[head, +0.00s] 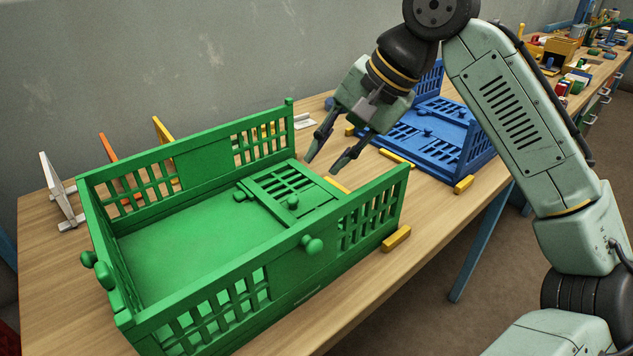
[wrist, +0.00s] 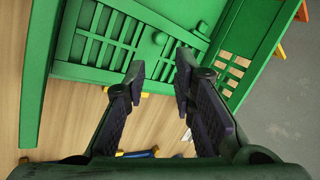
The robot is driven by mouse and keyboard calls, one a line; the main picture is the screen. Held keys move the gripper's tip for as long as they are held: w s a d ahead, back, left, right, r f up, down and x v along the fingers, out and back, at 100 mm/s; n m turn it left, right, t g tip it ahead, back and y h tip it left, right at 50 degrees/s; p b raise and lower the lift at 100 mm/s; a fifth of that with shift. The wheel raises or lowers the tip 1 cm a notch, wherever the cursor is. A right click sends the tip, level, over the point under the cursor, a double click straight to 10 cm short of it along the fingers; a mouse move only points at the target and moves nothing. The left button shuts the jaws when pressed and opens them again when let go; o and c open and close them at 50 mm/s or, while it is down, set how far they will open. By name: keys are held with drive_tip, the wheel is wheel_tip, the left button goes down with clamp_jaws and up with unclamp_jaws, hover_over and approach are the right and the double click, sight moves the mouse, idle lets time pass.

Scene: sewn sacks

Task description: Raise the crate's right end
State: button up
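The green crate (head: 190,253) stands on the wooden table with its long front and back walls upright. Its left end also looks upright. Its right end panel (head: 268,204), slatted and with round knobs, lies flat on the crate's floor, so that end is open. My gripper (head: 322,164) is open and empty above the right end, beside the panel's outer edge, fingers pointing down. In the wrist view, the open fingertips (wrist: 158,70) show near the edge of the flat panel (wrist: 100,35) and its knob (wrist: 158,38). Whether they touch the panel I cannot tell.
A blue crate (head: 470,150) with a panel lying flat stands to the right, behind my gripper. Yellow blocks (head: 397,238) lie beside the crates. A white frame (head: 62,190) stands at the left.

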sight(295, 198)
drive_tip(key=p+x, duration=0.1)
drive_tip(key=x, duration=0.9)
drive_tip(key=shift+a+f, duration=0.2)
drive_tip(key=shift+f, duration=0.15)
clamp_jaws()
